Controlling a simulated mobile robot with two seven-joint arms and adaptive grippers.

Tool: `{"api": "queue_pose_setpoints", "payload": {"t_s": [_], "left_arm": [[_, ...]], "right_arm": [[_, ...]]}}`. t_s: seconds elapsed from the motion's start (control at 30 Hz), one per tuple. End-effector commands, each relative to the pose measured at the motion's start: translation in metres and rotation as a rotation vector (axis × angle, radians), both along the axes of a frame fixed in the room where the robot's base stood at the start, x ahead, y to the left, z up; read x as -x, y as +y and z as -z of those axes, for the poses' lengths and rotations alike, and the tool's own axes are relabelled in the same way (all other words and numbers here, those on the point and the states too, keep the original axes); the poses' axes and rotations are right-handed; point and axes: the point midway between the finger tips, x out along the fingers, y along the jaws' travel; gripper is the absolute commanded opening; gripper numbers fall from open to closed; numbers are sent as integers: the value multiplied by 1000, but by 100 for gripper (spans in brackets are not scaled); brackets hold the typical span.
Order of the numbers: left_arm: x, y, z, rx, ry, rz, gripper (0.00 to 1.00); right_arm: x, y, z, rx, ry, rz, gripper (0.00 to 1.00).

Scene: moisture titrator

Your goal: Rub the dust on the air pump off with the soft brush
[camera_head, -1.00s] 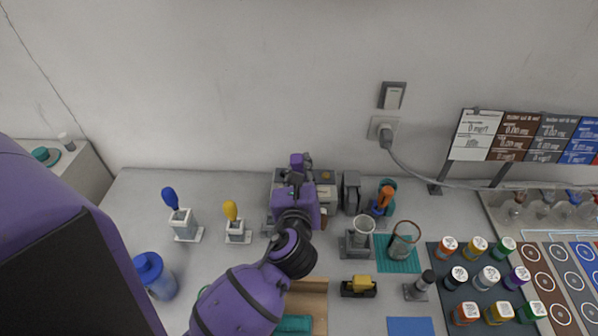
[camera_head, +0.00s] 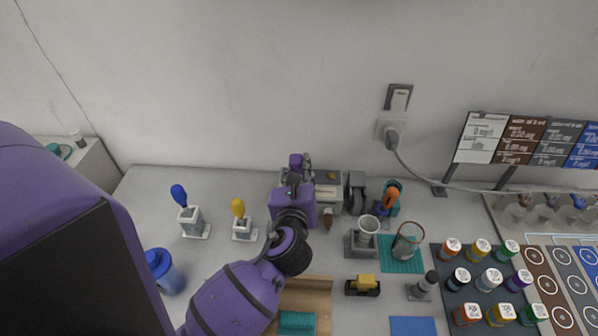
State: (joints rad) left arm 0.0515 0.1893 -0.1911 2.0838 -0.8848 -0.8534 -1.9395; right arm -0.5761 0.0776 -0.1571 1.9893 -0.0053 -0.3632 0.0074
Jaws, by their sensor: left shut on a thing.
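My left gripper (camera_head: 299,178) is at the back of the bench, in front of a low grey and beige box. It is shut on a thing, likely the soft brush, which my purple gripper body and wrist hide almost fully. I cannot make out the bristles or whether they touch anything. The low box (camera_head: 328,191), partly hidden behind my gripper, is likely the air pump. A small yellow-brown patch shows on its top; I cannot tell if it is dust. My right gripper is not in view.
A dark grey block (camera_head: 356,193) stands close right of the box. A blue-handled tool (camera_head: 180,196) and a yellow-handled one (camera_head: 239,208) stand upright to the left. A grey stand with a cup (camera_head: 367,232) and a glass beaker (camera_head: 406,243) stand front right.

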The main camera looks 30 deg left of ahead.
Motion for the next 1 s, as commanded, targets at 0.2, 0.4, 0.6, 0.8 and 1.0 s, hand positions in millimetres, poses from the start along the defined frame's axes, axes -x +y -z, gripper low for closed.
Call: {"api": "queue_pose_setpoints", "payload": {"t_s": [0.2, 0.4, 0.6, 0.8, 1.0], "left_arm": [[0, 0, 1, 0, -1, 0, 0], [0, 0, 3, 0, 0, 0, 0], [0, 0, 5, 0, 0, 0, 0], [0, 0, 7, 0, -1, 0, 0], [0, 0, 9, 0, -1, 0, 0]], "right_arm": [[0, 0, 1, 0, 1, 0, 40], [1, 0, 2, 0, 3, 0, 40], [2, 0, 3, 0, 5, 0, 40], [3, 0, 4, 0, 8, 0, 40], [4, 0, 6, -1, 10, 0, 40]]}}
